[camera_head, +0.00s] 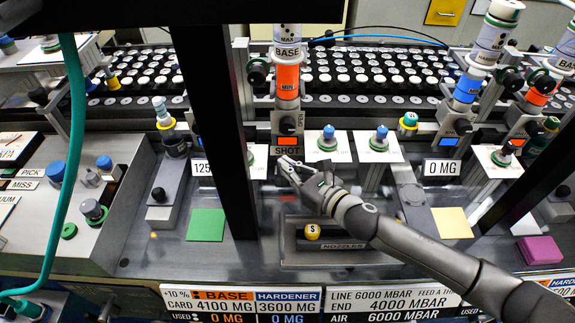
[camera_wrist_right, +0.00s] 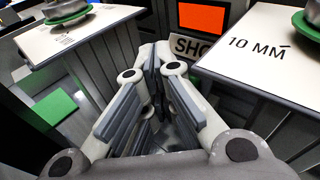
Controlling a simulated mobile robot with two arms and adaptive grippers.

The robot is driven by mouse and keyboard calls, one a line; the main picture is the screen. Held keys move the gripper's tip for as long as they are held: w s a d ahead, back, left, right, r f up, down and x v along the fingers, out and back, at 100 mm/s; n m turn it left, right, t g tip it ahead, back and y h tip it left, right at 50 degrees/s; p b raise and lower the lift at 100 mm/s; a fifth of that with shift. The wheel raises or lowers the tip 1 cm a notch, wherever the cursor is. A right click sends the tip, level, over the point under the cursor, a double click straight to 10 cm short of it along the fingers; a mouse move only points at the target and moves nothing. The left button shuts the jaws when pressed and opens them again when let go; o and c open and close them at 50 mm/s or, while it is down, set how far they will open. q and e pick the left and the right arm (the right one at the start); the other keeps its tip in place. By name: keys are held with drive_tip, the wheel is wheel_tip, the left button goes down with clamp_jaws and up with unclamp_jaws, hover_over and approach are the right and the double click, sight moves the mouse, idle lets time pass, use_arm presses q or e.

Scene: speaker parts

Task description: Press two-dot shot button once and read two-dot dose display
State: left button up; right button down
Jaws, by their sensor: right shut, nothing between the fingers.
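An orange square (camera_head: 288,140) sits below an orange-banded BASE cartridge (camera_head: 287,78), with a SHOT label (camera_head: 286,151) under it. My right gripper (camera_head: 282,161) is shut and empty, its fingertips just below that label. In the right wrist view the closed fingers (camera_wrist_right: 154,62) point toward the orange panel (camera_wrist_right: 201,16) and the partly covered SHOT label (camera_wrist_right: 186,46); contact cannot be told. A display plate reading 0 MG (camera_head: 441,167) stands right of centre. Another plate, starting 125 (camera_head: 201,168), is partly hidden by a dark post. My left gripper is not seen.
Dark upright posts (camera_head: 215,100) cross the view. White pedestals with green-ringed parts flank the right gripper; one reads 10 MM (camera_wrist_right: 257,48). A green pad (camera_head: 206,225) lies left.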

drive_tip(key=s+r+p, duration=0.1)
drive_tip(key=s, duration=0.1)
drive_tip(key=s+r+p, duration=0.1)
drive_tip(key=s+p, duration=0.1)
drive_tip(key=shift+r, duration=0.4)
idle(0.9)
